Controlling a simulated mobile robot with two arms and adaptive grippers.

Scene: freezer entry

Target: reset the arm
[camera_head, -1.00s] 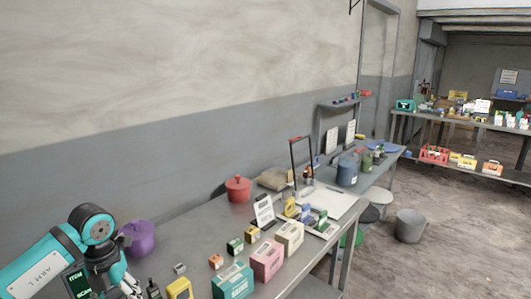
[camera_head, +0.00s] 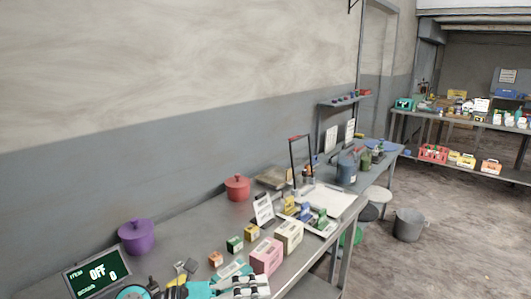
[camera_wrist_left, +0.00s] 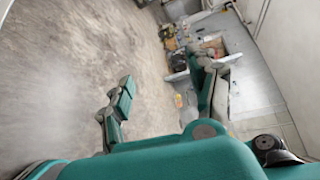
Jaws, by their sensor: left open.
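My left gripper (camera_head: 243,286) shows in part at the bottom edge of the head view, teal with pale and dark parts. It is open, with nothing seen held in it. It lies in front of the teal box (camera_head: 232,268), which it partly covers; whether they touch I cannot tell. A teal joint of my left arm shows at the bottom left. My right gripper is not in view in the head view.
A grey bucket (camera_head: 408,225) stands on the open floor at right.

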